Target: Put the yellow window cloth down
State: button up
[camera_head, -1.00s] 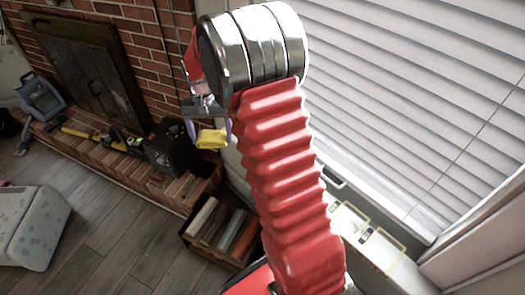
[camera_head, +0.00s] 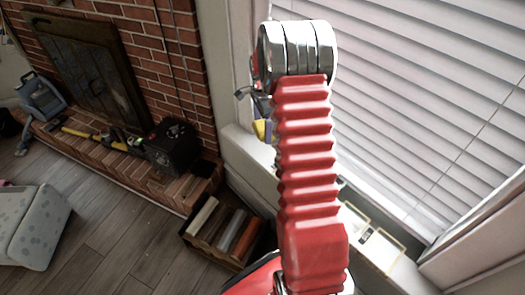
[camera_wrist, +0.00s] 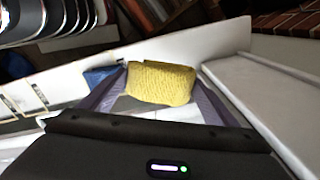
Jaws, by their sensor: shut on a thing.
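The yellow window cloth (camera_wrist: 160,83) is a folded, textured pad between the two purple-grey fingers of my gripper (camera_wrist: 158,88) in the wrist view. My gripper is shut on it. In the head view only a small part of the cloth (camera_head: 259,130) shows, left of my red arm, in front of the white window ledge. The arm hides most of my gripper there. The white ledge (camera_wrist: 108,68) lies behind and below the cloth in the wrist view. I cannot tell whether the cloth touches it.
A blue item (camera_wrist: 98,76) is left of the cloth in the wrist view. White blinds (camera_head: 420,90) cover the window. A wooden crate (camera_head: 190,240) with rolls stands on the floor. A black box (camera_head: 172,147) sits on the brick hearth. The ledge left of my arm (camera_head: 248,160) looks bare.

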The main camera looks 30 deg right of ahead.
send_over(263, 150)
jog(key=shift+a+f, duration=0.15)
jog(key=shift+f, duration=3)
jog(key=shift+f, duration=1.85)
jog(key=shift+f, duration=0.1)
jog(key=o, duration=1.1)
notch_tip(263, 150, up, 12)
